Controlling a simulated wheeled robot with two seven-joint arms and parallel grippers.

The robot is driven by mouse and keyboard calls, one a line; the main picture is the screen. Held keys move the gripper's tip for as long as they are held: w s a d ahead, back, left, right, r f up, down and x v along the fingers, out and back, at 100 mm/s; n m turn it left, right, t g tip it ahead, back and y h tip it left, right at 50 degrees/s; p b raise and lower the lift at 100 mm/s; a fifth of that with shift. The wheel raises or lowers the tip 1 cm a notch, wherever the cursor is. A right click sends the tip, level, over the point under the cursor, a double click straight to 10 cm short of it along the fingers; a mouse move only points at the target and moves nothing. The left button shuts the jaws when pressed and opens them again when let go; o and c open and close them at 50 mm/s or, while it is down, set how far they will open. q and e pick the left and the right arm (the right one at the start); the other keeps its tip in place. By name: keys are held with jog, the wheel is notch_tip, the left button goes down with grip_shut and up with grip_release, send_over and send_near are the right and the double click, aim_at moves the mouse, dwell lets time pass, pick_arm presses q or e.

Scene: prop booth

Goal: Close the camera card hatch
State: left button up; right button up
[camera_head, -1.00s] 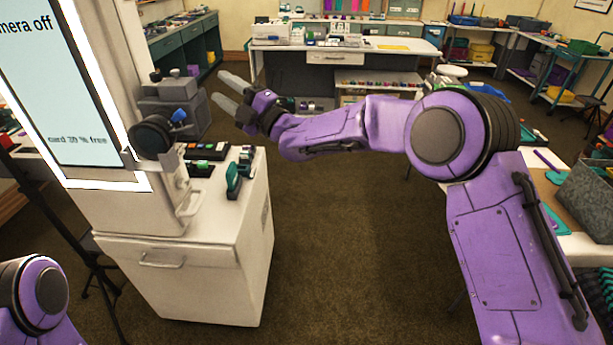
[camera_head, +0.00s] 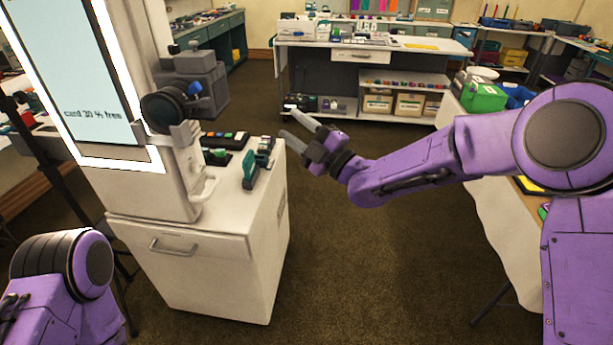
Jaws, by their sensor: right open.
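The white camera booth (camera_head: 130,192) stands at the left on a white cabinet. A black round camera (camera_head: 165,108) juts from its side beside the lit screen (camera_head: 75,85), which reads "card 30 % free". Below the camera, a pale handle-like part (camera_head: 205,188) sticks out from the booth's side. It may belong to the card hatch, but I cannot tell whether the hatch is open. My right gripper (camera_head: 287,121) is open and empty, fingers pointing left, in the air right of the cabinet top and apart from the booth. My left gripper is out of view.
Small dark and green items (camera_head: 258,160) lie on the cabinet (camera_head: 200,265) top. A grey boxy unit (camera_head: 198,82) stands behind the camera. A white table (camera_head: 500,225) stands at the right under my right arm. The brown floor between is clear.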

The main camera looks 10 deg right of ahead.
notch_tip(320, 180, down, 11)
jog(key=d+m+h+b, duration=0.1)
jog(key=d+m+h, duration=0.1)
jog(key=m, duration=0.3)
jog(key=shift+s+h+b, duration=0.3)
jog(key=shift+h+b, duration=0.05)
jog(key=shift+h, duration=0.45)
jog(key=shift+f, duration=0.1)
jog(key=s+d+f+m+g+h, duration=0.25)
jog(key=s+d+f+m, duration=0.2)
jog(key=f+m, duration=0.3)
jog(key=s+d+f+m+g+h, duration=0.1)
jog(key=s+d+f+m+h, duration=0.4)
jog(key=f, duration=0.4)
jog(key=s+d+f+m+g+h, duration=0.25)
jog(key=s+f+m, duration=0.25)
jog(key=f+m, duration=0.25)
jog(key=s+d+f+m+g+h, duration=0.1)
jog(key=s+f, duration=0.3)
jog(key=s, duration=0.5)
jog(key=s+d+f+m+g+h, duration=0.1)
jog(key=s+d+f+g, duration=0.2)
jog(key=s, duration=0.6)
jog(key=s+d+f+m+g+h, duration=0.1)
jog(key=s+d+f+g+h, duration=0.1)
jog(key=s+f, duration=0.4)
jog(key=s+d+g, duration=0.1)
jog(key=s+d, duration=0.1)
jog(key=s, duration=0.1)
